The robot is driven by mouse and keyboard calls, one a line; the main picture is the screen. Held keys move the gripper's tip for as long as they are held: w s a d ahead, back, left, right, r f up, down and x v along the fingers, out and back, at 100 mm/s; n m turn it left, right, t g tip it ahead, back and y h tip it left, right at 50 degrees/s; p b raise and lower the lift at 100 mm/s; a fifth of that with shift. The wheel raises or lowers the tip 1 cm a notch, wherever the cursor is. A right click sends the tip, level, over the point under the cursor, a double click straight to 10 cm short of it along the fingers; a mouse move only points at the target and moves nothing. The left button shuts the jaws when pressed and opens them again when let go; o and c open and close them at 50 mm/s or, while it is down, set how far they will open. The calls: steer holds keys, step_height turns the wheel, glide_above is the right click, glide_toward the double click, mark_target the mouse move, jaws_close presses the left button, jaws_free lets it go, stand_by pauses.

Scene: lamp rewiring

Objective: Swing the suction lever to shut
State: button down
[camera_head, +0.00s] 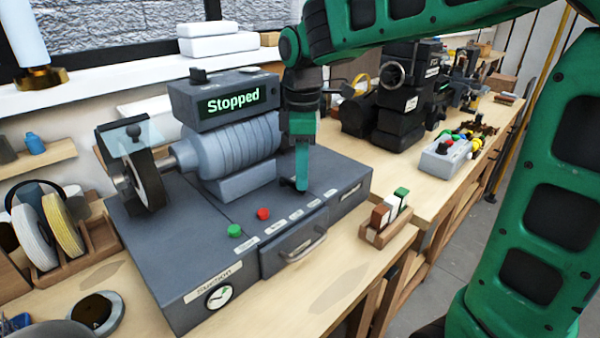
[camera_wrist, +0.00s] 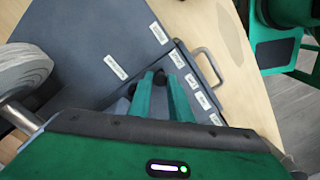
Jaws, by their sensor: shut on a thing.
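The suction lever (camera_head: 287,182) is a small dark handle on top of the grey grinder cabinet (camera_head: 345,172), behind a row of small white labels. My gripper (camera_head: 302,186) points down at it from above, its green fingers at the lever. In the wrist view, my gripper (camera_wrist: 160,80) is shut on the dark knob of the lever (camera_wrist: 159,78), which shows between the fingertips. Most of the lever is hidden by the fingers, and its exact angle is hard to tell. The label texts near it are too small to read.
A display reading "Stopped" (camera_head: 227,101) stands above the grey motor (camera_head: 232,148), left of my gripper. A green button (camera_head: 234,231) and a red button (camera_head: 263,214) sit on the cabinet top. A drawer handle (camera_head: 305,247) juts from the front. A wooden rack (camera_head: 388,232) stands at the right.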

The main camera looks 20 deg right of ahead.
steer(key=shift+s, duration=0.1)
steer(key=c, duration=1.6)
jaws_free()
steer(key=shift+d, duration=0.1)
step_height(320, 180, up, 11)
steer(key=shift+f, duration=0.15)
